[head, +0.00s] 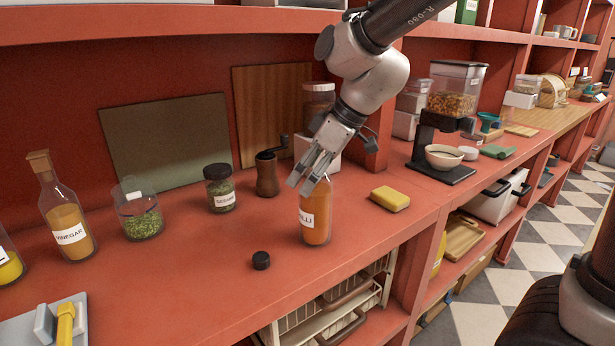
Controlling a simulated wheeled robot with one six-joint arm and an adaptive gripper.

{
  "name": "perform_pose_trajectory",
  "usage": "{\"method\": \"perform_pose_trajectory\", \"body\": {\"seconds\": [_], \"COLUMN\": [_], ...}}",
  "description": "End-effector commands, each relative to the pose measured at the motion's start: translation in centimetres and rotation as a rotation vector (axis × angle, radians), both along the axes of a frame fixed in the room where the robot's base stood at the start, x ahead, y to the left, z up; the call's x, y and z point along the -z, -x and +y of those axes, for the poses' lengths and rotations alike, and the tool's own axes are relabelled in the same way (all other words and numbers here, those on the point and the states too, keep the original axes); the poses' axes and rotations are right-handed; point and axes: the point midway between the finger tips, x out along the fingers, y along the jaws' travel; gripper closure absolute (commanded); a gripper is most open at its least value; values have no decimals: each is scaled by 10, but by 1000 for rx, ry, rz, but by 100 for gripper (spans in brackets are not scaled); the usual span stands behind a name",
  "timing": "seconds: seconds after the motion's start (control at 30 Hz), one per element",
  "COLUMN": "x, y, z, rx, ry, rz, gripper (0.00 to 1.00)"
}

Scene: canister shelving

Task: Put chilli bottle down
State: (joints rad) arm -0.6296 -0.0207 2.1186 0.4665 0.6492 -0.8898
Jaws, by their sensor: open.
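The chilli bottle (315,219) stands upright on the red counter (225,285) near its front edge. It is clear, filled with orange contents, and its white label is partly readable. My gripper (309,187) is directly over the bottle's top, with its fingers open and pointing down at the neck. The fingers hide the bottle's neck and mouth. I cannot tell whether they touch the glass. A small black cap (261,260) lies on the counter to the left of the bottle.
A yellow sponge (390,198) lies right of the bottle. A wooden grinder (267,174), a sesame jar (220,188), a container of green pieces (140,213) and a vinegar bottle (66,218) stand to the left. A cereal dispenser (452,100) stands further right. The counter front has free room.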

Motion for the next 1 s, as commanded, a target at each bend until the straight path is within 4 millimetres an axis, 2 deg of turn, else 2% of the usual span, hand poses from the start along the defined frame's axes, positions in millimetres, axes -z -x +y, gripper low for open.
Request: {"method": "perform_pose_trajectory", "body": {"seconds": [0.3,0.43,0.6,0.83,0.87,0.93,0.97,1.0], "x": [-61,-81,-94,-97,-97,-95,-94,-91], "y": [11,16,19,20,21,27,31,40], "z": [-32,-43,-51,-57,-64,-95,-114,-144], "rx": [3,4,1,15,36,129,190,289], "ry": [-4,-2,-1,2,4,17,24,36], "rz": [-5,-3,-1,1,4,17,25,38], "gripper": [16,16,16,16,16,16,16,16]}}
